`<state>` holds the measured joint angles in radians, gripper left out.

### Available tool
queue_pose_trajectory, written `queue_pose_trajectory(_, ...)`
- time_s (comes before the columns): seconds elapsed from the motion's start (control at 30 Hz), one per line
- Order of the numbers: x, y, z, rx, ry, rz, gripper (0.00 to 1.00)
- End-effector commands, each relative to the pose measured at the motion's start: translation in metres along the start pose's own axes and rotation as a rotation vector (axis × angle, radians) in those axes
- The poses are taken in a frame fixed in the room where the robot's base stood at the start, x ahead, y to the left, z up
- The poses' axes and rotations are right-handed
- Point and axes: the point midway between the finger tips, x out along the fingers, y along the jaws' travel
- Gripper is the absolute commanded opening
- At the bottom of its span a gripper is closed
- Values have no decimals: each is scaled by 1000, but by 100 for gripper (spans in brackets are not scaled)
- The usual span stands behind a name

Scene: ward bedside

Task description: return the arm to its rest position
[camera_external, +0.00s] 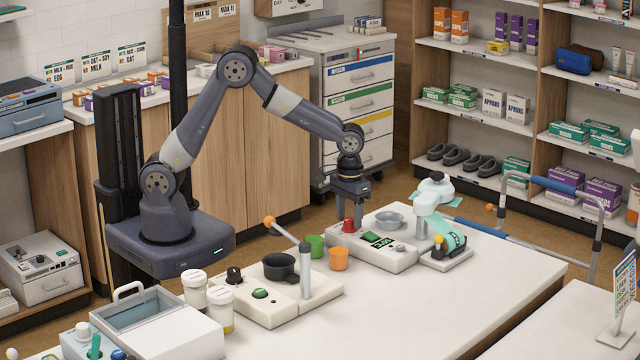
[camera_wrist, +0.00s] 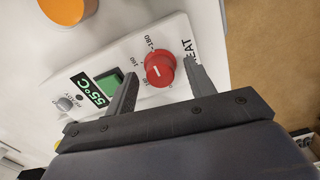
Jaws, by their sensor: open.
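My gripper (camera_external: 350,203) points down over the left end of a white heater unit in the external view. The wrist view shows my gripper (camera_wrist: 160,85) with its two fingers apart. A red knob (camera_wrist: 160,70) on the heater panel shows between the fingers; I cannot tell the exact height of the fingertips above it. The red knob (camera_external: 348,225) also shows in the external view. A green display (camera_wrist: 90,90) reading 55°C is beside the knob. My arm is bent at the elbow and stretched out to the right over the table.
A grey dish (camera_external: 390,220) sits on the heater. An orange cup (camera_external: 339,259) and a green cup (camera_external: 315,246) stand just left. A post with an orange-tipped lever (camera_external: 283,230) rises near a dark pan (camera_external: 280,267). A dispenser (camera_external: 437,215) stands to the right. The table's front right is clear.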

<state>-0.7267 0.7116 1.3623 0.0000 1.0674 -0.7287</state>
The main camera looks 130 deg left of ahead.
Motion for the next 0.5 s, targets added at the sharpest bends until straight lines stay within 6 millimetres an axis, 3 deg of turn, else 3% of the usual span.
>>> queue_pose_trajectory(0.5, 0, 0, 0, -350, -1, -1, 52)
